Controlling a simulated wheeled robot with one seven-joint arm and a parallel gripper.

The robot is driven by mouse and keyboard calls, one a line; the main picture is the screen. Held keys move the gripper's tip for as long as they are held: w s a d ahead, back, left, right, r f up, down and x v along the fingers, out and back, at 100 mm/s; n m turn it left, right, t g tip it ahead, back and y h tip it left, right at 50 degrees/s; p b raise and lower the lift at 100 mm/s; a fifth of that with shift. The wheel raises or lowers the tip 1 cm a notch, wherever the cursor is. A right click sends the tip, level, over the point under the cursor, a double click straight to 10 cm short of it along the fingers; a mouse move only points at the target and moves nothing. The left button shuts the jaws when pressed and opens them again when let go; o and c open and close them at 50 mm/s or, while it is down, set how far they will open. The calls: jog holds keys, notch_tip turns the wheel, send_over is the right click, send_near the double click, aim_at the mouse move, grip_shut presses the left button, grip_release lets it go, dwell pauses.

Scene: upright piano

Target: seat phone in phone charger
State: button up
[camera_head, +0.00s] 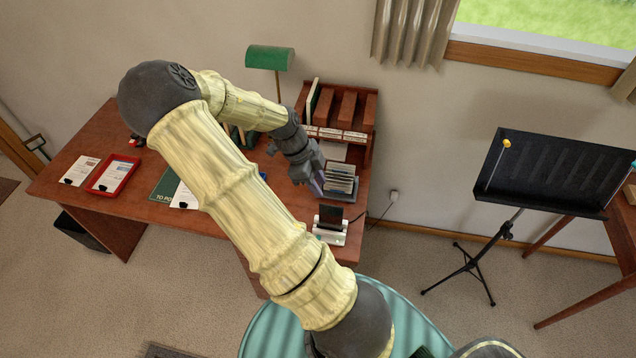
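The phone charger (330,233) is a small pale stand near the right front corner of the desk. A dark upright slab (331,214) rises from it; I cannot tell whether this is its back plate or a phone. My gripper (314,184) is above the desk, behind and slightly left of the charger, beside a rack of thin cases. A thin purplish piece shows at its fingertips. It may be the phone's edge, but it is too small to tell, and so is whether the fingers are shut on it.
The rack of cases (342,181) stands close right of my gripper. A wooden organizer (345,110) and a green lamp (270,58) stand behind. A red tray (113,174) lies on the desk's left. My arm hides the desk's middle. A music stand (545,172) is at right.

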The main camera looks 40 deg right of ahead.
jog(key=shift+a, duration=0.1)
jog(key=s+a+r+n+t+y, duration=0.1)
jog(key=a+r+n, duration=0.5)
jog(key=n, duration=0.8)
jog(key=s+a+r+n+t+y, duration=0.2)
jog(key=a+r+n+t, duration=0.3)
jog(key=a+n, duration=0.8)
jog(key=shift+s+a+r+n, duration=0.25)
jog(key=shift+s+r+n, duration=0.15)
jog(key=shift+s, duration=0.3)
